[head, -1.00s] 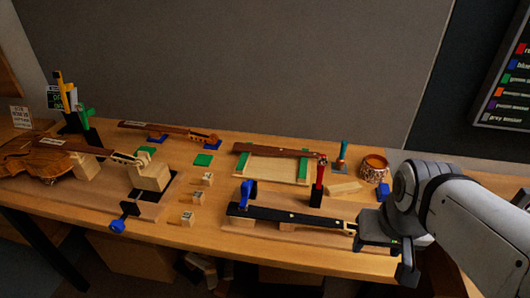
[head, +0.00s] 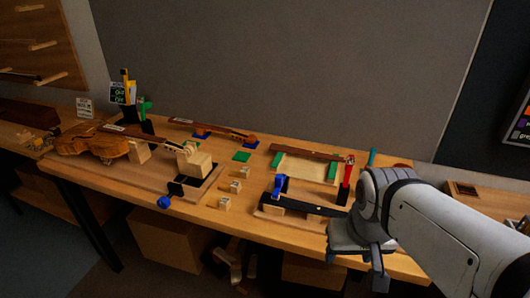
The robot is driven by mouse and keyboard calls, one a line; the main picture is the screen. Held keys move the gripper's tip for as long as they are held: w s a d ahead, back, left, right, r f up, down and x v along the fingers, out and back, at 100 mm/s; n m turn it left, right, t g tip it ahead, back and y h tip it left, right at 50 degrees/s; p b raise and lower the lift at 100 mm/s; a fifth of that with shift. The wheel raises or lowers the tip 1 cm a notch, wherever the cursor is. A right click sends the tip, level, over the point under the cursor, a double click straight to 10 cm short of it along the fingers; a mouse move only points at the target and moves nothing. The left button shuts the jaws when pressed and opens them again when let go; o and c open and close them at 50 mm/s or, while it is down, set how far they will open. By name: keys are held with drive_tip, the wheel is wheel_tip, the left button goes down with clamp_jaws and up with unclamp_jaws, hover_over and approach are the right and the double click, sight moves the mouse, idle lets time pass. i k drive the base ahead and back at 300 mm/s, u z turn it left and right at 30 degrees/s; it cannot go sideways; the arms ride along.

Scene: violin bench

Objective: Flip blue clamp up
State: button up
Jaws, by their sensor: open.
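A blue handle (head: 164,202) on a black lever hangs low at the front edge of the left wooden fixture (head: 140,184), which holds a violin body and neck. A second blue clamp piece (head: 280,187) stands upright at the left end of a black fingerboard bar on the right-hand board. I cannot tell which of the two is the blue clamp meant. My gripper (head: 357,262) is open and empty at the bench's front right, well right of the left handle and closer to the upright piece. My arm hides part of the right side of the bench.
Small wooden blocks (head: 230,187) stand between the two fixtures. A red-handled tool (head: 347,180) stands upright near my arm. Green pads and violin necks lie at the back. The floor in front of the bench is open, with wooden boxes beneath it.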

sight(280, 179)
drive_tip(key=u, duration=1.25)
drive_tip(key=k, duration=1.1)
drive_tip(key=z, duration=0.55)
drive_tip(key=i, duration=1.45)
